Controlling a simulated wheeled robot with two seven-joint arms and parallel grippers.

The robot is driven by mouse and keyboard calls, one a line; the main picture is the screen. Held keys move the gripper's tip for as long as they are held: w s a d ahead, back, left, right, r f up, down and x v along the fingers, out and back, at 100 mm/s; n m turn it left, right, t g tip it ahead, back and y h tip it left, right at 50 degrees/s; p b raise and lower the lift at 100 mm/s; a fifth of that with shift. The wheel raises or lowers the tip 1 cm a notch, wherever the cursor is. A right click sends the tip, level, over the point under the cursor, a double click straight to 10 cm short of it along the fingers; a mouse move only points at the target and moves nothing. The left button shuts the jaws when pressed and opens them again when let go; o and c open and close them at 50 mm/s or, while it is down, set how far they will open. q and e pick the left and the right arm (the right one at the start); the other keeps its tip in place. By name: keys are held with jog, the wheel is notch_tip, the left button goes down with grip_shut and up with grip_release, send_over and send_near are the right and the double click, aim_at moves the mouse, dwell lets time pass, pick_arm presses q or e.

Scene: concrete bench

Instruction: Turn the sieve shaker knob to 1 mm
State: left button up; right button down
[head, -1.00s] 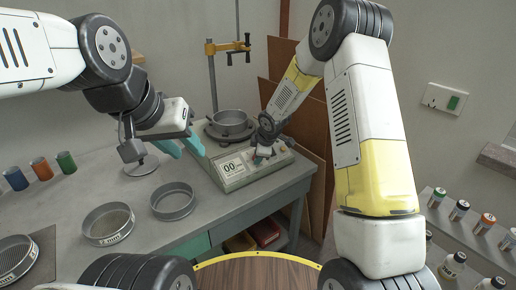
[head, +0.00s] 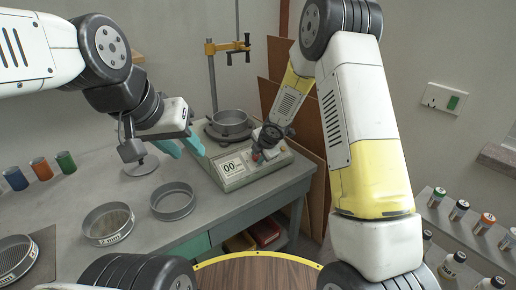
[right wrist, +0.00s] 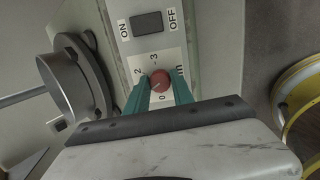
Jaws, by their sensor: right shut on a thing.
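The sieve shaker (head: 238,180) is a pale box on the bench with a display reading "00". In the right wrist view its red knob (right wrist: 160,79) sits on a white dial plate (right wrist: 157,62) with the marks 0, 2 and 3 visible. The mark for 1 is not visible, and I cannot tell surely where the knob points. My right gripper (right wrist: 160,88) is shut on the knob, one teal finger on each side; it also shows in the head view (head: 258,155). My left gripper (head: 181,145) is open and empty, left of the shaker.
An ON/OFF switch (right wrist: 146,23) is beside the dial. A metal sieve pan (head: 230,122) sits on the shaker beside a clamp stand (head: 212,75). Loose sieves (head: 173,201) and coloured cups (head: 40,168) stand on the bench (head: 150,240). Bottles (head: 459,210) are at right.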

dwell(0.4)
jog(key=c, duration=1.1)
grip_release()
jog(key=v, duration=0.7)
jog(key=shift+s+r, duration=0.15)
jog(key=shift+r, duration=0.2)
jog(key=shift+d, duration=0.15)
